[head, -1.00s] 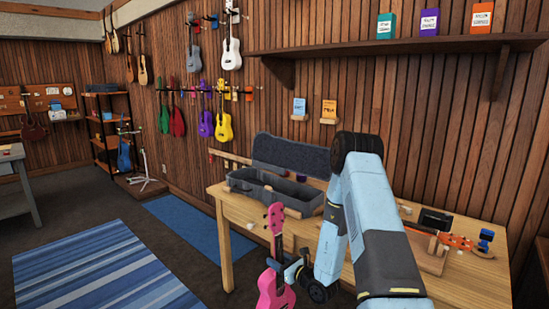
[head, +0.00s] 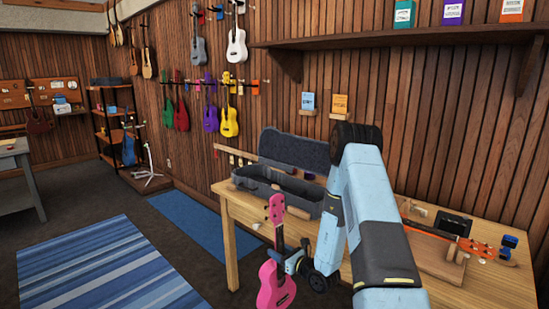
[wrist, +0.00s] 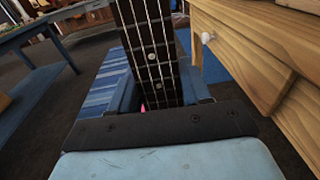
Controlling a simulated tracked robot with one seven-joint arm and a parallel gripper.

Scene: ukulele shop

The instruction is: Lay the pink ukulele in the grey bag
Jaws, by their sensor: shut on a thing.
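The pink ukulele (head: 276,285) hangs upright in the head view, headstock up, in front of the table's left part. My gripper (head: 292,262) is shut on its neck. In the wrist view the dark fretboard (wrist: 150,50) with its strings runs up between the fingers of my gripper (wrist: 160,100). The grey bag (head: 282,187) lies open on the table, its lid raised at the back against the wall. The ukulele is in front of the bag and apart from it, its headstock reaching to about the bag's height in the picture. Part of the bag's right end is hidden by my arm.
The wooden table (head: 240,210) has its front edge beside the ukulele. An orange ukulele (head: 455,240) lies on a wooden stand at the table's right. A shelf (head: 400,38) hangs above. The striped rug (head: 95,262) and floor at left are clear.

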